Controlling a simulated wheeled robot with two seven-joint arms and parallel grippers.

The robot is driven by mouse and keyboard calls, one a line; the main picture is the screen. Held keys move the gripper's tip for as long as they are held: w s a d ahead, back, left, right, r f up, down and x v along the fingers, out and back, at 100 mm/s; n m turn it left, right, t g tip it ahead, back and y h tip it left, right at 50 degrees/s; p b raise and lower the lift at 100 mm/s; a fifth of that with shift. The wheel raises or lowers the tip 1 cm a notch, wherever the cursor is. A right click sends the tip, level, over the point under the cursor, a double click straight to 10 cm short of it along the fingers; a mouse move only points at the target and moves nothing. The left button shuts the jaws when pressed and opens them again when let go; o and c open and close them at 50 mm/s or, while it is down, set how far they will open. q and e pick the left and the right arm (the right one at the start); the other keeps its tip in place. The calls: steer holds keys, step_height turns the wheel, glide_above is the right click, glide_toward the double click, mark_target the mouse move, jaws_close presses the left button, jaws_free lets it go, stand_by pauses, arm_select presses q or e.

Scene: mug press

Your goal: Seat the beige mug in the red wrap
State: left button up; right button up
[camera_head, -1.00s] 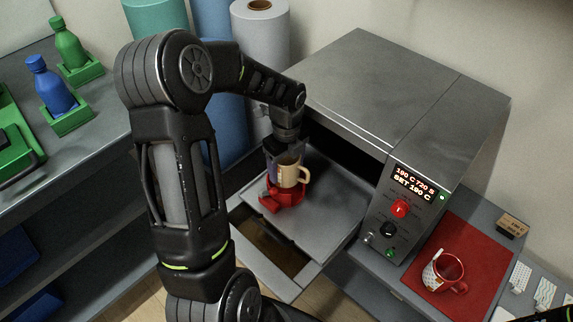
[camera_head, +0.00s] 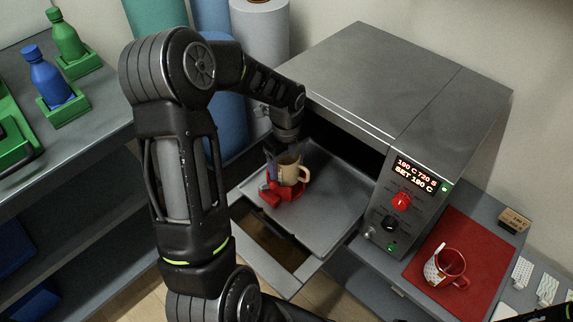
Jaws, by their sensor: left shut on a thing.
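The beige mug (camera_head: 291,172) is upright at the red wrap (camera_head: 285,194) on the grey pulled-out tray (camera_head: 325,212) of the press. Its handle points right. The red wrap shows around the mug's lower part and at its front left; how deep the mug sits in it is hard to tell. My left gripper (camera_head: 271,158) reaches down from above and is shut on the mug at its left side, partly hidden by my wrist. My right gripper is not in view; only a dark bit of arm shows at the bottom right corner.
The grey press (camera_head: 400,90) stands behind the tray, with a lit display and knobs. A red mat (camera_head: 475,250) at right holds a patterned mug (camera_head: 446,268) with a red handle. Blue and green bottles stand on the left shelf; large rolls stand behind my arm.

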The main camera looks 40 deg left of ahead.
arm_select(q)
steer(key=shift+s+f, duration=0.5)
steer(key=shift+f, duration=0.3)
steer(key=o, duration=1.9)
steer(key=shift+c, duration=0.2)
step_height(320, 180, up, 9)
steer(key=p, duration=0.1)
steer(key=shift+w, duration=0.35)
steer(key=shift+d, duration=0.1)
